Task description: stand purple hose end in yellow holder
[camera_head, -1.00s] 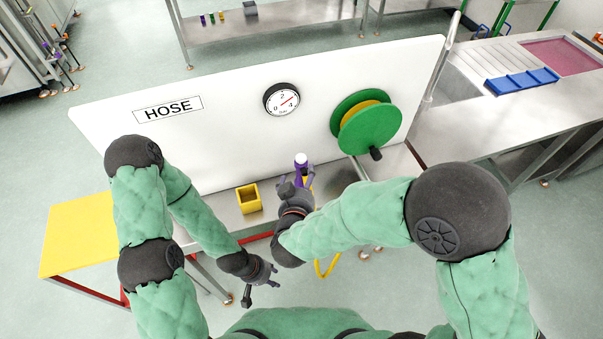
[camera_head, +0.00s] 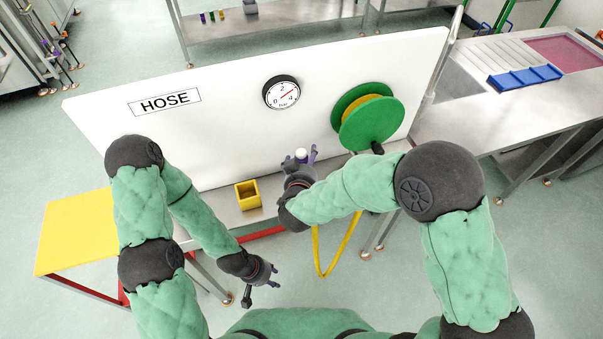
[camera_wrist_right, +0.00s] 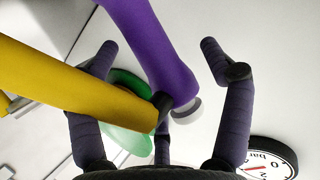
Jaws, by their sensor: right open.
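The purple hose end (camera_wrist_right: 155,50) crosses between the spread fingers of my right gripper (camera_wrist_right: 158,60) in the right wrist view, with a pale tip and the yellow hose (camera_wrist_right: 60,85) beside it. In the head view only its white tip (camera_head: 301,154) shows clearly, at my right gripper (camera_head: 302,158); the rest is hidden by the gripper. My right gripper is open around the hose end. The yellow holder (camera_head: 241,200), a square open-topped box, stands on the bench to the left of it, empty as far as I see. My left gripper (camera_head: 262,290) is open, low in front of the bench.
A white HOSE panel (camera_head: 215,135) with a gauge (camera_head: 281,93) and a green reel (camera_head: 368,120) stands behind the bench. The yellow hose hangs in a loop (camera_head: 320,265) below the bench edge. A yellow table (camera_head: 75,230) is at the left.

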